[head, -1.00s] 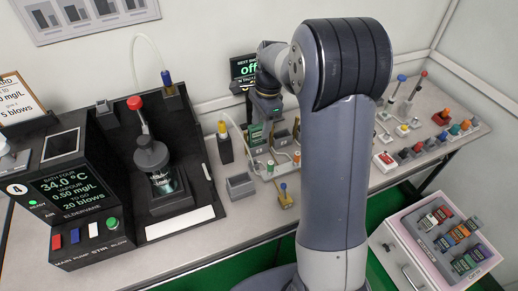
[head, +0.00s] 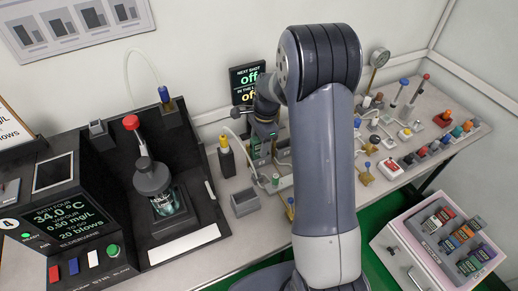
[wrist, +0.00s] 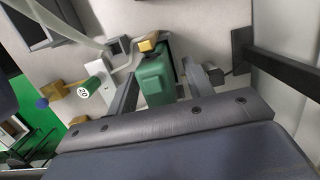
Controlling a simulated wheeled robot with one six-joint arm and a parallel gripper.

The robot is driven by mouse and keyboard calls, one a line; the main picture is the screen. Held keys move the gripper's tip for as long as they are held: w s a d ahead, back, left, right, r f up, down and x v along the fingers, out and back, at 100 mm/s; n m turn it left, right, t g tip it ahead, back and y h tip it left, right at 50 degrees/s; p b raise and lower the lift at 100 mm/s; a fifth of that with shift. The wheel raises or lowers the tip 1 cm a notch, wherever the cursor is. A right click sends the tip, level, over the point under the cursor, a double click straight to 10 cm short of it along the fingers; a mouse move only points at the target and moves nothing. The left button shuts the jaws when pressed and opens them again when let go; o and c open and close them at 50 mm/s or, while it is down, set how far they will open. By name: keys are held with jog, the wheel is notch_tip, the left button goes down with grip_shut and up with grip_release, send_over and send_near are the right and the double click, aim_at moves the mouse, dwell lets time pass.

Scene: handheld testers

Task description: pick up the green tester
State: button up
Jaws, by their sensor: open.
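The green tester (wrist: 155,80) shows in the wrist view as a green block with a brassy tip at its far end. My gripper (wrist: 162,72) is open, with one dark finger on each side of the tester. I cannot tell whether either finger touches it. In the head view, the tester (head: 261,149) is a small green shape on the bench, partly hidden by my gripper (head: 264,130) and arm.
A dark display (head: 247,84) stands behind. The bath unit (head: 160,225) fills the left bench. A white cabinet (head: 425,265) with colored cartridges stands front right.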

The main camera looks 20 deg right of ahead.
jog(key=shift+a+f, duration=0.2)
jog(key=shift+f, duration=0.7)
grip_shut()
